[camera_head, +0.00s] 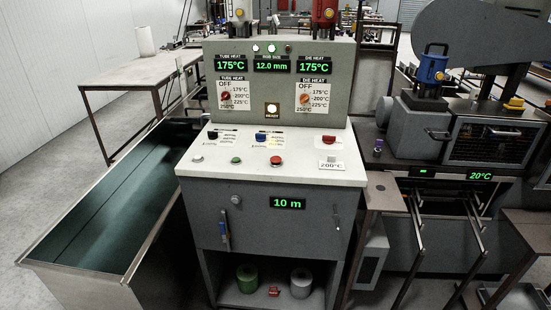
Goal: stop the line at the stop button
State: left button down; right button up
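A grey control console (270,205) stands in the middle of the view. On its pale sloped top, a round red button (276,160) sits at the front, right of a green button (236,160) and a whitish button (197,158). Another red control (329,140) sits farther back at the right. The labels are too small to read, so I cannot tell from them which is the stop button. Neither of my grippers is in view, and nothing covers the console top.
The upper panel (340,95) shows two 175°C readouts, 12.0 mm and a lit lamp (272,109); the front display (287,203) reads 10 m. A long open trough (75,275) stands left. Machinery with a blue motor (432,68) and a 20°C display stands right.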

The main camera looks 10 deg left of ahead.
aim_at(276, 160)
jog(key=i+l+u, duration=0.1)
jog(key=l, duration=0.25)
jog(key=i+l, duration=0.2)
jog(key=i+l+u, duration=0.15)
jog(key=l, duration=0.3)
jog(key=i+l, duration=0.15)
jog(key=l, duration=0.2)
jog(key=i+l+u, duration=0.15)
jog(key=l, duration=0.2)
jog(key=i+l, duration=0.1)
jog(key=l, duration=0.25)
jog(key=i+l+u, duration=0.15)
jog(key=l, duration=0.25)
